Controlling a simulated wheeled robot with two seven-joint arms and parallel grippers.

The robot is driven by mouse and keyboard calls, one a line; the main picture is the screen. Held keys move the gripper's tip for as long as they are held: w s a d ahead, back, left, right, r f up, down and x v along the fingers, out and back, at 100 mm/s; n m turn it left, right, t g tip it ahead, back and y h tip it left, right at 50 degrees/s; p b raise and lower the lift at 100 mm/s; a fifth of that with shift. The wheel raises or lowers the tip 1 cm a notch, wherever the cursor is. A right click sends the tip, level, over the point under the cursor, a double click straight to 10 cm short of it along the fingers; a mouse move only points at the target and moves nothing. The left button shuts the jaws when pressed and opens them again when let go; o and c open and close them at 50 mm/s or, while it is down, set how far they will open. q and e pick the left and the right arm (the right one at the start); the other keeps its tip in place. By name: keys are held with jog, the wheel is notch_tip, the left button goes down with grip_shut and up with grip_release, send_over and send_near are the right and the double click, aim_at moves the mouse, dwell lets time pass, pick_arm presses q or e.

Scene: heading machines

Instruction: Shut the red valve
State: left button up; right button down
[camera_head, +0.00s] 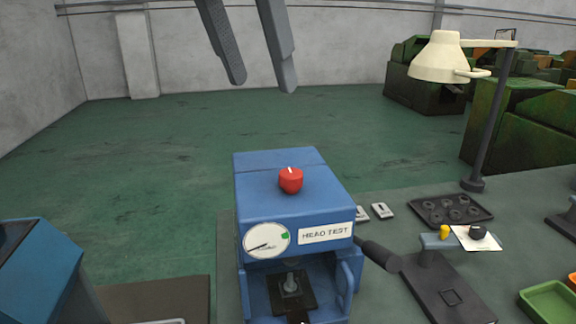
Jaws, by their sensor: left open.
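The red valve (290,181) is a round knob with a small white mark on its top. It sits on the top face of a blue test machine (262,196), which carries a "HEAD TEST" label and a round white gauge (266,241) with a black needle and a green patch. My left gripper (263,86) hangs in from the top edge, its two grey fingers spread apart with nothing between them. It shows above the red valve in the picture, clear of it. Nothing covers the valve. My right gripper is not in view.
A cream lamp (438,60) on a dark post stands at the right. The grey bench holds a dark tray (450,209), a dark lever device (440,285) and a green bin (550,303). A blue block (38,265) stands at the left. The space around the valve is clear.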

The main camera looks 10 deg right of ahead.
pick_arm(q)
jog(key=f, duration=0.1)
jog(key=p, duration=0.1)
send_near(291, 173)
jog(key=p+x, duration=0.2)
jog(key=x, duration=0.6)
jog(key=shift+f+p, duration=0.1)
jog(key=shift+p, duration=0.2)
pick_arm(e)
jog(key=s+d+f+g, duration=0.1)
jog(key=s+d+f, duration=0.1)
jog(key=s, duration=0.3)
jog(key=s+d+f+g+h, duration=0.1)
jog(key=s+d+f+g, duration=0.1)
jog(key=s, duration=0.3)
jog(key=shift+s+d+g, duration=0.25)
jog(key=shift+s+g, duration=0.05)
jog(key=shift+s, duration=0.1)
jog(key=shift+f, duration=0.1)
pick_arm(q)
jog(key=c, duration=0.9)
jog(key=shift+c, duration=0.8)
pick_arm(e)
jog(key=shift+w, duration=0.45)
